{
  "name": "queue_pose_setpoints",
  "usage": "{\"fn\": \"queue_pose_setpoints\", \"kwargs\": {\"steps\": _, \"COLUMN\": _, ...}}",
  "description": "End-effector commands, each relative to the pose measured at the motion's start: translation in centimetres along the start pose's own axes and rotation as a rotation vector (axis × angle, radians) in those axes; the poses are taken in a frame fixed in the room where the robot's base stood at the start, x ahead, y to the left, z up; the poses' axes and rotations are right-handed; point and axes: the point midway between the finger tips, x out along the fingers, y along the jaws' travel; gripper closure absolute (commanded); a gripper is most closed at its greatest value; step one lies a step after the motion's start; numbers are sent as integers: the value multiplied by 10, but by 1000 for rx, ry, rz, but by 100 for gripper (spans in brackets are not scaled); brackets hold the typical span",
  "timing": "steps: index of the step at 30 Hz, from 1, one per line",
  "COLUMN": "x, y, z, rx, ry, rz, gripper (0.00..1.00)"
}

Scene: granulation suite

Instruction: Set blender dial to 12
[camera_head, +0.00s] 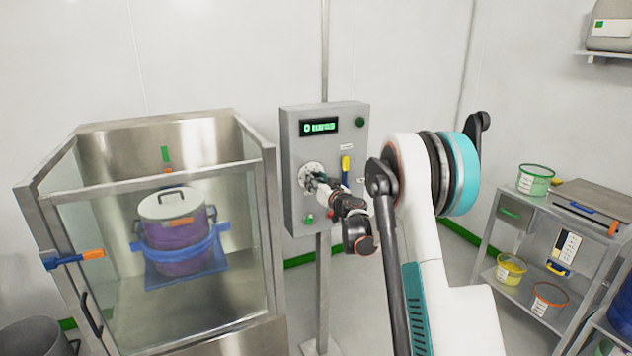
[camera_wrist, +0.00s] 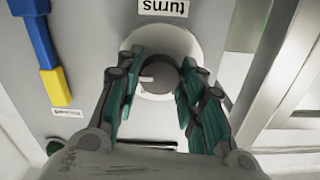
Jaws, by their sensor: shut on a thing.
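The blender's grey control box (camera_head: 290,130) stands on a post, with a green-lit display (camera_head: 320,126) whose characters are too small to read surely. A label reading "turns", upside down, shows beside the disc. In the head view my gripper (camera_head: 318,181) is at the dial and hides part of it. My gripper is shut on the dial.
A blue and yellow lever (camera_head: 346,164) sits right of the dial, near my wrist. Small buttons (camera_head: 308,220) lie below. A glass-walled enclosure (camera_head: 262,200) with a lidded purple drum (camera_head: 172,222) stands left. A shelf rack (camera_head: 500,212) with tubs stands right.

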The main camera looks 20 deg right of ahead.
Motion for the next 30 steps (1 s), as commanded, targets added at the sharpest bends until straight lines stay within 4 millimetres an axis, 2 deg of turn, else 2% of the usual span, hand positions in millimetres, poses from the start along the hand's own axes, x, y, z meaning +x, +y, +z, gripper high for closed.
{"fn": "queue_pose_setpoints", "kwargs": {"steps": 6, "x": -1, "y": 0, "z": 2, "rx": -2, "ry": -1, "rz": -1, "gripper": 88}}
{"fn": "queue_pose_setpoints", "kwargs": {"steps": 7, "x": -1, "y": 0, "z": 2, "rx": -2, "ry": -1, "rz": -1, "gripper": 58}}
{"fn": "queue_pose_setpoints", "kwargs": {"steps": 9, "x": -1, "y": 0, "z": 2, "rx": -2, "ry": -1, "rz": -1, "gripper": 44}}
{"fn": "queue_pose_setpoints", "kwargs": {"steps": 18, "x": 0, "y": 0, "z": 1, "rx": -1, "ry": 0, "rz": 0, "gripper": 44}}
{"fn": "queue_pose_setpoints", "kwargs": {"steps": 22, "x": -6, "y": 0, "z": 0, "rx": -1, "ry": 0, "rz": 0, "gripper": 44}}
{"fn": "queue_pose_setpoints", "kwargs": {"steps": 26, "x": -24, "y": 0, "z": 0, "rx": -1, "ry": 0, "rz": 1, "gripper": 44}}
{"fn": "queue_pose_setpoints", "kwargs": {"steps": 30, "x": -53, "y": 0, "z": 0, "rx": -1, "ry": 0, "rz": 1, "gripper": 44}}
